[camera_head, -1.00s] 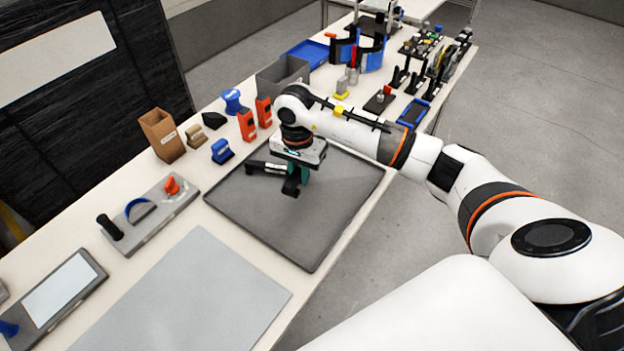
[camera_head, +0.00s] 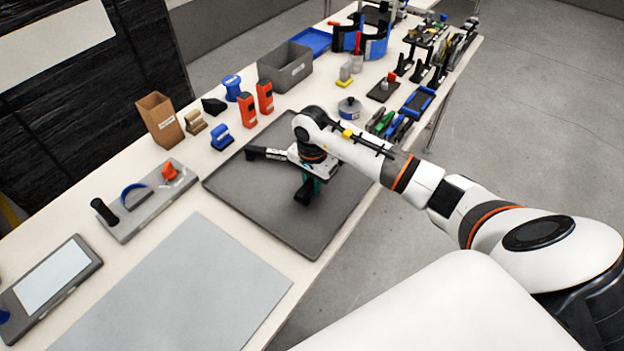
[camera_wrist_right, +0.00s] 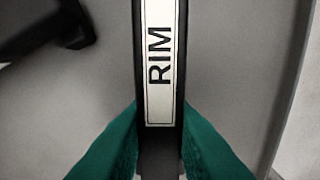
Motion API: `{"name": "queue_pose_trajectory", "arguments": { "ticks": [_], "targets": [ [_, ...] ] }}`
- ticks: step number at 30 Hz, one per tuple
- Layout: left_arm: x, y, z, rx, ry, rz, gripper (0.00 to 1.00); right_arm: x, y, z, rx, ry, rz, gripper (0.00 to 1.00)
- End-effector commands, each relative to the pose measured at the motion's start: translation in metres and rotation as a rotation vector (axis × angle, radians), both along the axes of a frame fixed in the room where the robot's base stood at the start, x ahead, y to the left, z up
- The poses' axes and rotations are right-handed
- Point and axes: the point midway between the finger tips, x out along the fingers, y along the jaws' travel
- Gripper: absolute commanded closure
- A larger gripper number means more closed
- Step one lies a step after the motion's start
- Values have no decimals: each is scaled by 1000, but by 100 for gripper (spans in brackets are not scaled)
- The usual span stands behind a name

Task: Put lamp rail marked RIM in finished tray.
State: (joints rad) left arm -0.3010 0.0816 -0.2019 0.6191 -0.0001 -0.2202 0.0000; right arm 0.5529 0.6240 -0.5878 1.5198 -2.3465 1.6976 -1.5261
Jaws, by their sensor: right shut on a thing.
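My right gripper (camera_head: 308,190) is over the dark grey tray (camera_head: 245,203), with its teal fingers pointing down. In the right wrist view, the teal fingers (camera_wrist_right: 160,150) are shut on a black lamp rail (camera_wrist_right: 160,70) with a white label reading RIM. In the head view my wrist and fingers mostly hide this rail. I cannot tell whether it touches the tray floor. A second black part with a white label (camera_head: 265,153) lies at the tray's far left edge; a dark part shows at upper left in the wrist view. My left gripper is not in view.
A grey bin (camera_head: 285,70), orange devices (camera_head: 247,110) and a brown box (camera_head: 160,120) stand behind the tray. A grey fixture board (camera_head: 145,200) is at left. A pale mat (camera_head: 185,285) lies in front. Several tools (camera_head: 395,122) lie to the right.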

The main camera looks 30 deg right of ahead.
Motion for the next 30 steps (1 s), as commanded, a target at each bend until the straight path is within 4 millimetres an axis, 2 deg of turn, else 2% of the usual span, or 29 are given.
{"name": "queue_pose_trajectory", "arguments": {
  "ticks": [30],
  "targets": [
    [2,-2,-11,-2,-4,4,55,0,0,-13,0,-1,0,100]
  ]
}}
